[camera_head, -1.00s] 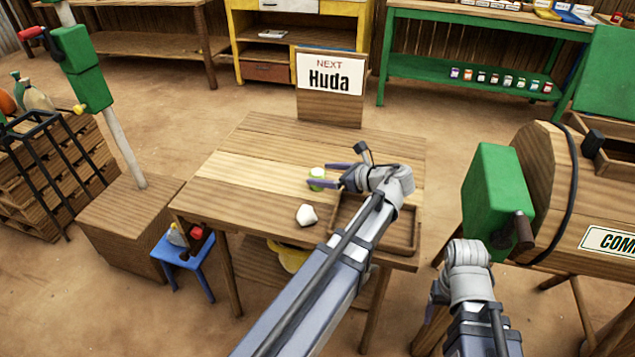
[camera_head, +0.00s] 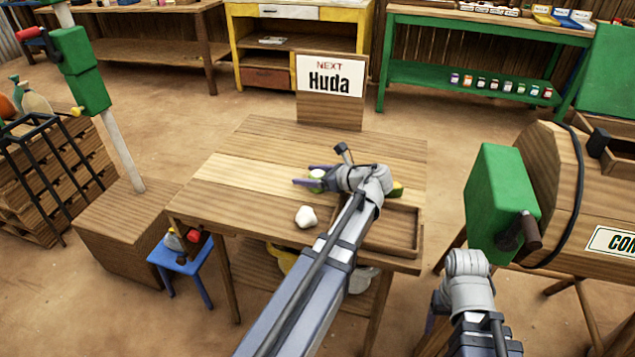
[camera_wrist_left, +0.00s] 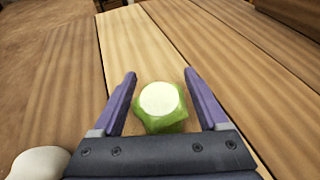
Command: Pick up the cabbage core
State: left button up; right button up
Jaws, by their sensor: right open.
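The cabbage core (camera_head: 317,174) is a small green lump with a pale, flat, round top. It sits on the wooden table (camera_head: 240,180). In the left wrist view the core (camera_wrist_left: 161,105) stands between the two purple fingers of my left gripper (camera_wrist_left: 160,85). Both fingers are open, with a narrow gap on each side of the core. In the head view my left gripper (camera_head: 308,178) reaches around it from the right, low over the tabletop. My right gripper (camera_head: 435,314) is low at the right, away from the table, mostly hidden by its own wrist.
A white lump (camera_head: 306,217) lies on the table near its front edge. A shallow wooden tray (camera_head: 391,245) lies at the right, partly behind my left arm. A sign reading Huda (camera_head: 330,77) stands at the back edge. The table's left part is clear.

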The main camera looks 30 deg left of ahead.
pick_arm(q)
grip_shut()
dwell(0.4)
jog(key=shift+r, duration=0.1)
notch_tip(320, 180, up, 10)
jog(key=p, duration=1)
